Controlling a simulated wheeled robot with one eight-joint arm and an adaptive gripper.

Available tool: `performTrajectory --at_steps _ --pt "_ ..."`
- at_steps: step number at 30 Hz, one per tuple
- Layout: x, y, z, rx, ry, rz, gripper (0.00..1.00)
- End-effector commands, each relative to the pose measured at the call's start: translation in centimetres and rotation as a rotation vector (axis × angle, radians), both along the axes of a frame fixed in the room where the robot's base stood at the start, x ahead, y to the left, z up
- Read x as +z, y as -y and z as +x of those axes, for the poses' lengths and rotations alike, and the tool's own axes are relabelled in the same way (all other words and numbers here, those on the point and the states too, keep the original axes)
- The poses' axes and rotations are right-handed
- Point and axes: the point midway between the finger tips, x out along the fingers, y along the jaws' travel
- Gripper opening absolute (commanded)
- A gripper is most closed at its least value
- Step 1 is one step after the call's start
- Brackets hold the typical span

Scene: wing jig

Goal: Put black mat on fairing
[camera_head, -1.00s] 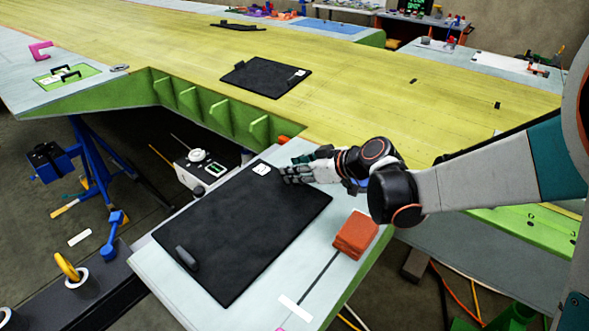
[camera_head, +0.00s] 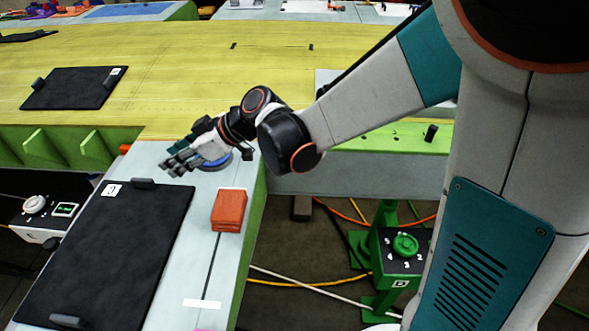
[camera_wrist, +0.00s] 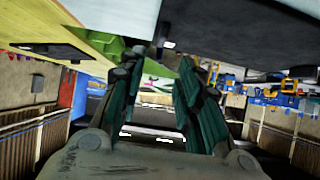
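A large black mat (camera_head: 105,255) with two black handles lies flat on a light grey panel (camera_head: 205,265); I cannot tell whether this panel is the fairing. Its far handle (camera_head: 143,183) is beside a white label, and its near handle (camera_head: 66,321) is at the front. My gripper (camera_head: 178,165) appears above the panel just beyond the mat's far right corner, clear of the far handle. In the wrist view my gripper (camera_wrist: 155,80) has its fingers apart with nothing between them. The mat (camera_wrist: 240,35) fills the upper right there.
A smaller black mat (camera_head: 72,88) lies on the yellow wing surface (camera_head: 170,90). An orange-red block (camera_head: 229,210) sits on the grey panel right of the large mat. A blue disc (camera_head: 215,162) is by my wrist. A green stand with a knob (camera_head: 404,245) and loose cables are on the floor.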

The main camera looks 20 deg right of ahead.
Motion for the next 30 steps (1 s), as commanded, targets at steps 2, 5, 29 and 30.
performTrajectory --at_steps 2,5,29,30 --pt "0.4 1.1 -0.6 -0.035 -0.024 -0.018 0.32" --pt "1.2 3.3 -1.9 -0.116 -0.077 -0.056 0.32" --pt "2.7 25.0 -17.8 -1.048 -0.332 -0.241 0.32" --pt "2.6 25.6 -18.3 -1.076 -0.330 -0.241 0.32"
